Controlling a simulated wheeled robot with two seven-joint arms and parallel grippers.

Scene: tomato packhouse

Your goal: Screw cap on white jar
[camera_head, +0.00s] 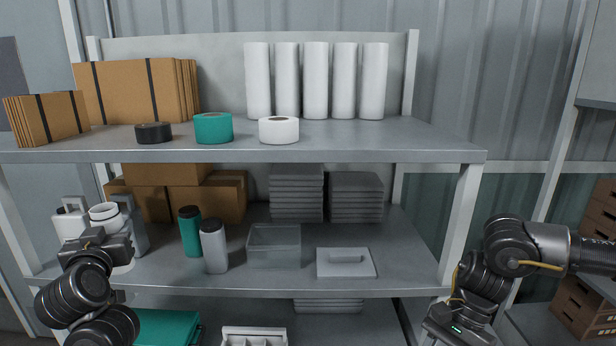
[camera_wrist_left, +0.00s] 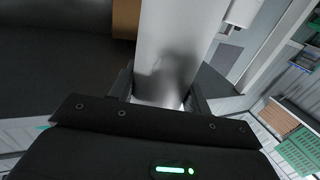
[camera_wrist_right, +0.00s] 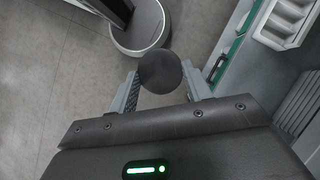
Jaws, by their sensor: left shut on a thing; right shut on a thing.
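The white jar (camera_head: 104,211) shows at the left of the head view, upright, with its open top rim bare of a cap. My left gripper (camera_head: 106,240) is in front of it, its fingers partly hidden. In the left wrist view the pale jar wall (camera_wrist_left: 178,45) stands between the two fingers, and the gripper is shut on it. My right gripper (camera_wrist_right: 162,90) is shut on a round black cap (camera_wrist_right: 160,70), held over the floor. In the head view the right gripper's body is low at the right; its fingers and the cap are out of frame.
Left of the jar stands a white canister (camera_head: 68,226). A green bottle (camera_head: 190,235) and a grey bottle (camera_head: 214,252), both black-capped, stand on the middle shelf. A clear bin (camera_head: 273,250) and a flat lidded box (camera_head: 346,266) are farther right. The upper shelf edge (camera_head: 330,155) overhangs.

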